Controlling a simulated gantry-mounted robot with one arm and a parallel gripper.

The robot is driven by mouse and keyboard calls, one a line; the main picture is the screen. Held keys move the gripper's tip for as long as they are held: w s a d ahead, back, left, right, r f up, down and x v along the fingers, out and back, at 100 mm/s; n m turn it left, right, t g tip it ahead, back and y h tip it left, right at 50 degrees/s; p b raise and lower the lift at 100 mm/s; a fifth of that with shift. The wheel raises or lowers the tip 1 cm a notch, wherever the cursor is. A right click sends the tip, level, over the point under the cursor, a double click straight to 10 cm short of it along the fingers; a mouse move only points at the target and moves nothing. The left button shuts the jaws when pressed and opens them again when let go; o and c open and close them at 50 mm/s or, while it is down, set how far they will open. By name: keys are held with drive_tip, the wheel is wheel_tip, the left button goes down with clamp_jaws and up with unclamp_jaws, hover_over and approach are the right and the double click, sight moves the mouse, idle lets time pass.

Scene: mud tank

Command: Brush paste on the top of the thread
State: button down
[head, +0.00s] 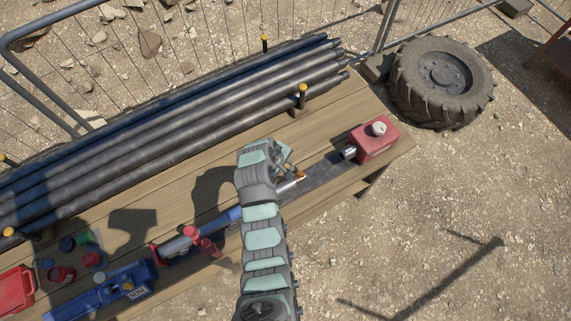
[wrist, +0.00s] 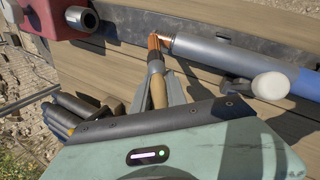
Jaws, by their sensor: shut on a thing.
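A brush with a wooden handle (wrist: 159,92) and orange-brown bristles stands out from my gripper (wrist: 160,95) in the wrist view. The gripper is shut on its handle. The pipe (head: 286,187) runs down-left into a blue part (head: 232,215). Paste on the bristles or thread cannot be made out.
A red block (head: 375,140) with a short pipe stub (head: 349,152) faces the thread across a gap. Long dark pipes (head: 200,115) lie along the back, held by yellow-topped posts. Small pots and a blue toolbox (head: 110,290) stand at left. A tyre (head: 440,80) lies beyond the table.

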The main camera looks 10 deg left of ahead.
wheel_tip(320, 180, up, 3)
drive_tip(key=shift+p, duration=0.7)
drive_tip(key=shift+r, duration=1.05)
drive_tip(key=shift+r, duration=1.55)
